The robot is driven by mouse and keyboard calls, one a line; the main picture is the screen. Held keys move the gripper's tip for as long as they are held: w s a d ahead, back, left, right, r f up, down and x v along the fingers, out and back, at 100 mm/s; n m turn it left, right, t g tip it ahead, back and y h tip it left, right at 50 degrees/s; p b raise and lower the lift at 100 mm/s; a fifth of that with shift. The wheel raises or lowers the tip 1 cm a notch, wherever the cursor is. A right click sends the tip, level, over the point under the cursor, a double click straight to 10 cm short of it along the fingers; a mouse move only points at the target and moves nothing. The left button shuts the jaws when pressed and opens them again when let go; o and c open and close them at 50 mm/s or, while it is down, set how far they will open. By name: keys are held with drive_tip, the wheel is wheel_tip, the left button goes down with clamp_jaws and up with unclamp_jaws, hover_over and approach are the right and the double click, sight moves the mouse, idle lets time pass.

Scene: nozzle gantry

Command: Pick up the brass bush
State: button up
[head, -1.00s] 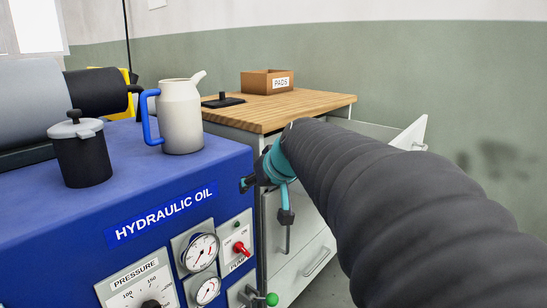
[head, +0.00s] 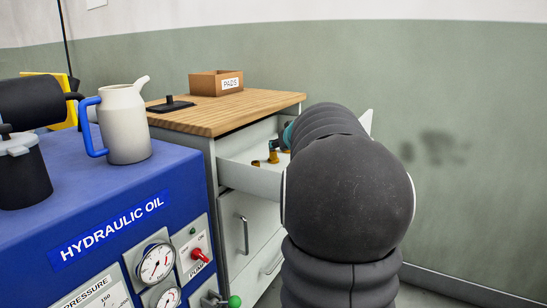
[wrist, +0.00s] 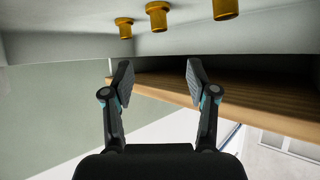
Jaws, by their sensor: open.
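Three brass bushes show along the top of the wrist view: a left one (wrist: 124,27), a middle one (wrist: 158,16) and a right one (wrist: 226,8), cut by the frame edge. They are flanged and stand apart from each other. In the head view brass pieces (head: 273,157) lie in the open drawer (head: 240,174), partly hidden by my arm. My gripper (wrist: 159,70) is open and empty, its fingers apart from the bushes.
The wooden cabinet top (head: 225,112) lies above the drawer, and its edge (wrist: 215,113) runs close to my fingers in the wrist view. A PADS box (head: 216,83) stands on it. The blue hydraulic unit (head: 90,225), with a jug (head: 125,125), is on the left.

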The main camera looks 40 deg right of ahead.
sight(274, 152)
drive_tip(key=p+x, duration=0.1)
drive_tip(key=x, duration=1.1)
drive_tip(key=shift+s+f+p, duration=0.15)
drive_tip(key=shift+p, duration=0.15)
clamp_jaws()
